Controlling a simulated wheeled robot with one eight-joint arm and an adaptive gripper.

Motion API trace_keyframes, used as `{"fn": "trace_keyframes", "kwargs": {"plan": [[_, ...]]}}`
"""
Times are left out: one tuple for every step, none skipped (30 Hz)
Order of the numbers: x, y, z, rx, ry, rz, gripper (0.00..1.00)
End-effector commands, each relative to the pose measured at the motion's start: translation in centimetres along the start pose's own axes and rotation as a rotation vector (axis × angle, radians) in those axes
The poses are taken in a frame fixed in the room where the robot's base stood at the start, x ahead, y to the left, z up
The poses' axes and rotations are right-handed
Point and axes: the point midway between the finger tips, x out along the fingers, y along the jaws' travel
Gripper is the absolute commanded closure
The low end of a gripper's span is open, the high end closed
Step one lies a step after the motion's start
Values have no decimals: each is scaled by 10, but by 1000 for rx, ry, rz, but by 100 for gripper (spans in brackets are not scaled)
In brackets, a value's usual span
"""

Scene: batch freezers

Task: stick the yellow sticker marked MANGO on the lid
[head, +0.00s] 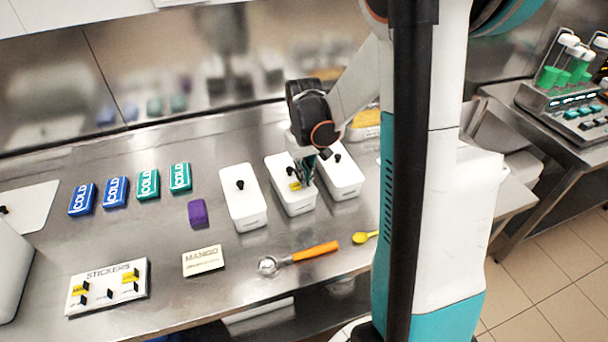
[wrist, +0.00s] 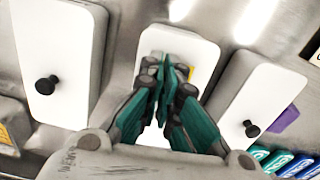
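My gripper (head: 305,180) is over this lid, fingers pointing down. In the wrist view its fingertips (wrist: 168,78) are together, with a bit of the yellow sticker (wrist: 191,72) showing beside them. The fingers appear shut on the sticker and hide most of it. I cannot tell whether it touches the lid. The lid's black knob is just left of the fingers in the head view.
Two more white tubs flank it, left (head: 241,205) and right (head: 341,178). A STICKERS board (head: 107,296), a MANGO card (head: 203,261), an orange-handled scoop (head: 300,255), a purple block (head: 198,213) and several COLD packs (head: 115,192) lie around. The counter's front middle is partly clear.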

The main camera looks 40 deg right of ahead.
Motion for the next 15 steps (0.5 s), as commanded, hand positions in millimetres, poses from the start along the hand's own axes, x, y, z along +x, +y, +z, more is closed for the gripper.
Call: {"fn": "trace_keyframes", "kwargs": {"plan": [[0,0,0,0,0,0,100],[0,0,0,0,0,0,100],[0,0,0,0,0,0,100],[0,0,0,0,0,0,100],[0,0,0,0,0,0,100],[1,0,0,0,0,0,100],[1,0,0,0,0,0,100],[1,0,0,0,0,0,100],[2,0,0,0,0,0,100],[2,0,0,0,0,0,100],[2,0,0,0,0,0,100],[3,0,0,0,0,0,100],[3,0,0,0,0,0,100],[3,0,0,0,0,0,100],[4,0,0,0,0,0,100]]}}
